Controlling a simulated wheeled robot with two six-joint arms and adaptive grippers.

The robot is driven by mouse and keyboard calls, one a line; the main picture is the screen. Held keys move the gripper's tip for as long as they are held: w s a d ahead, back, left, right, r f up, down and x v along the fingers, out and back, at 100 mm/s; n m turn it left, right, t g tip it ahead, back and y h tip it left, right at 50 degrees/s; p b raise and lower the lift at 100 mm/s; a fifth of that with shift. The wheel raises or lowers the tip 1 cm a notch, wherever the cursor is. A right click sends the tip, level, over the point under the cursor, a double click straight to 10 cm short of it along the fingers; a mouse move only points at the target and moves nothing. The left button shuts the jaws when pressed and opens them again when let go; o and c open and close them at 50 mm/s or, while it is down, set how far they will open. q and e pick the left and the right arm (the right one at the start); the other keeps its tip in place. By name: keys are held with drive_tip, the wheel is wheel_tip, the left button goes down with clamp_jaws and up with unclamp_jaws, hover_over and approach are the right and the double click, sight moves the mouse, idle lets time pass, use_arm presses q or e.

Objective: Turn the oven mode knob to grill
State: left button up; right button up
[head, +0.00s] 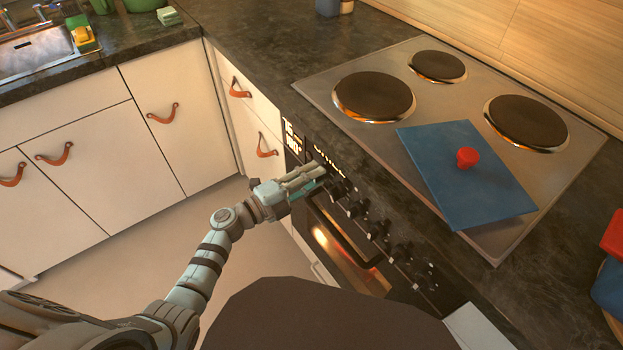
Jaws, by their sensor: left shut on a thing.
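The oven (350,262) is built in under the counter, with its control panel facing my arm. A row of several dark knobs (377,230) runs along the panel. The knob's pointer and the mode marks are too small or covered to read.
Above the oven is a hob (318,85) with several dark plates. The oven handle (345,232) sticks out below the knobs. White cabinets (165,125) with leather pulls stand left; the floor there is free.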

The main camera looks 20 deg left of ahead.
use_arm(q)
drive_tip(key=shift+m, duration=0.9)
drive_tip(key=o, duration=1.2)
drive_tip(key=shift+w, duration=0.1)
drive_tip(key=shift+c, duration=0.2)
drive_tip(key=v, duration=1.2)
